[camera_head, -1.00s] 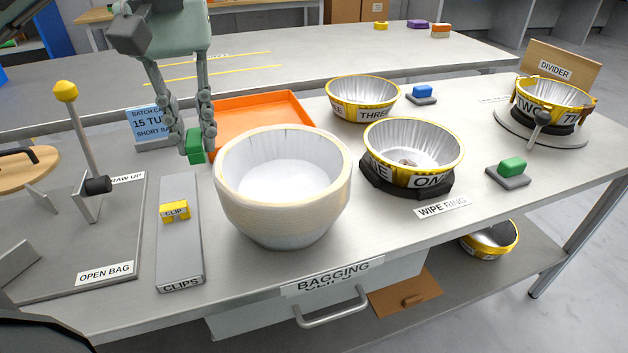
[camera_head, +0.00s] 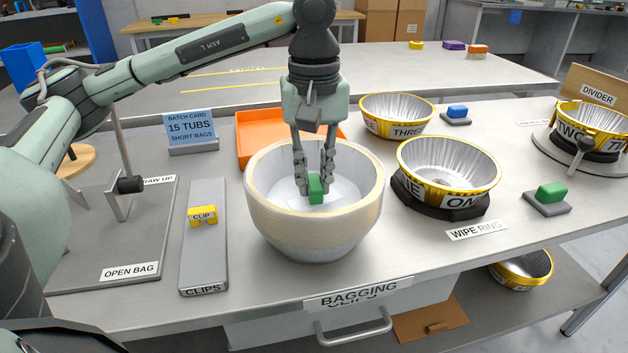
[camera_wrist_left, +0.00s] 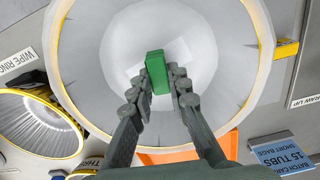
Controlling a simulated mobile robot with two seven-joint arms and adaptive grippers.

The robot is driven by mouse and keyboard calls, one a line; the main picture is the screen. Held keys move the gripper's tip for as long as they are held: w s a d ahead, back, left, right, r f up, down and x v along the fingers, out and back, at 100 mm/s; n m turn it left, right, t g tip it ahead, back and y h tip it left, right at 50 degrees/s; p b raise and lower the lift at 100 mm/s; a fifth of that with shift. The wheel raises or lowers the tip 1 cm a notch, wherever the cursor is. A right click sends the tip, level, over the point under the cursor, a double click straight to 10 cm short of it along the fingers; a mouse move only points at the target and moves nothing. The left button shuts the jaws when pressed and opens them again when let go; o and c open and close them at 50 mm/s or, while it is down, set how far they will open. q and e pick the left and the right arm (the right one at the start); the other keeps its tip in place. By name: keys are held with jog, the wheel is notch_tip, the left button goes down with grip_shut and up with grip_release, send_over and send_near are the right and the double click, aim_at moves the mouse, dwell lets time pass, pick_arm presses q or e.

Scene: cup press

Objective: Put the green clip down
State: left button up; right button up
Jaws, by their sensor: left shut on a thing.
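My left gripper (camera_head: 315,185) is shut on the green clip (camera_head: 316,190). In the head view the gripper and clip are over the large cream-rimmed bowl (camera_head: 315,240), with the clip's lower end within the bowl's outline. The wrist view shows the green clip (camera_wrist_left: 157,72) between the two fingers, in front of the bowl's pale inside (camera_wrist_left: 205,45). I cannot tell whether the clip touches the bowl's bottom. My right gripper is not in view.
The clips strip (camera_head: 205,255) with a yellow clip (camera_head: 203,215) lies left of the bowl. An orange tray (camera_head: 255,125) is behind it. Foil tub ONE (camera_head: 450,175) stands close on the right. Another green block (camera_head: 551,193) sits on a grey pad at the right.

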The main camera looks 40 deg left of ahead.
pick_arm(q)
jog(key=shift+f, duration=0.65)
jog(key=shift+f, duration=0.1)
